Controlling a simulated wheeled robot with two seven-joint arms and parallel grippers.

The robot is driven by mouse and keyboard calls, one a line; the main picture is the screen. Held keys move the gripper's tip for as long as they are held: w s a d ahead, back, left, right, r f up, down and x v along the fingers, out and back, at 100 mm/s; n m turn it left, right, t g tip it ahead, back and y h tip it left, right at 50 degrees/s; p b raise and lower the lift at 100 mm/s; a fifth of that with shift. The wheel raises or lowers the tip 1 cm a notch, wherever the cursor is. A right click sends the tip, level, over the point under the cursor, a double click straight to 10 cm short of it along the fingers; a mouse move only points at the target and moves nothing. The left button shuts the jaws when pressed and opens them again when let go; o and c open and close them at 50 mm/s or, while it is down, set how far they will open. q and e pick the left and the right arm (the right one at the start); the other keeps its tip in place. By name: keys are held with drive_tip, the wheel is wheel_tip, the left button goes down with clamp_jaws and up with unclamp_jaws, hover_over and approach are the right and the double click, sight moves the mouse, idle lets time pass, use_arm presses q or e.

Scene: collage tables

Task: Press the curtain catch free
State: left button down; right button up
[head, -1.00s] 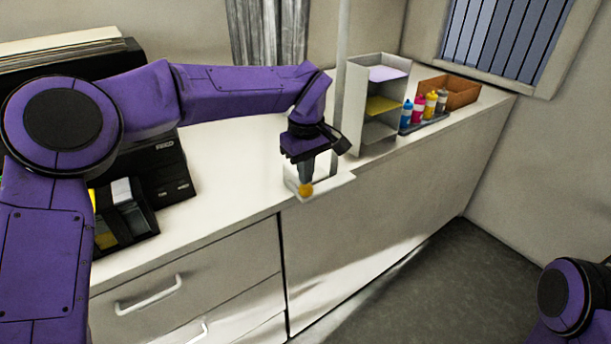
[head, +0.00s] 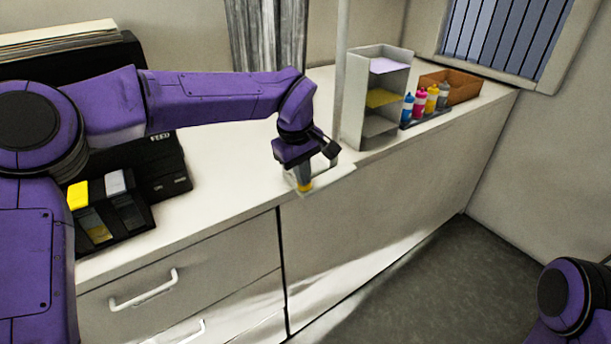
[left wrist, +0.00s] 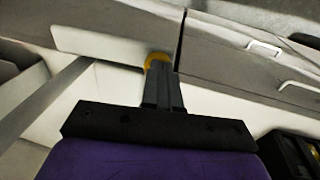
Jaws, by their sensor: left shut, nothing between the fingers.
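A small orange-yellow piece, apparently the catch (head: 305,188), sits at the white bracket (head: 338,175) on the counter's front edge. My left gripper (head: 304,183) is shut and empty, pointing down with its tips at this piece. In the left wrist view the yellow piece (left wrist: 157,58) shows as an arc around the far side of my left fingertips (left wrist: 160,68). The fingers hide the rest of it, and I cannot tell whether it is pressed in. A grey curtain (head: 266,40) hangs behind the counter. My right gripper is out of view.
A thin white post (head: 340,70) rises behind the bracket. To its right stand a shelf unit (head: 362,110), several coloured bottles (head: 420,103) and a brown box (head: 462,88). A black machine (head: 165,165) stands left on the counter (head: 235,175).

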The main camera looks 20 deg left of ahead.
use_arm(q)
wheel_tip(320, 180, down, 9)
drive_tip(key=s+t+h+b, duration=0.1)
drive_tip(key=t+h+b, duration=0.6)
drive_tip(key=b, duration=1)
drive_tip(key=shift+a+r+n+t+b, duration=0.15)
drive_tip(key=shift+a+n+t+b, duration=0.25)
drive_tip(key=shift+t, duration=0.7)
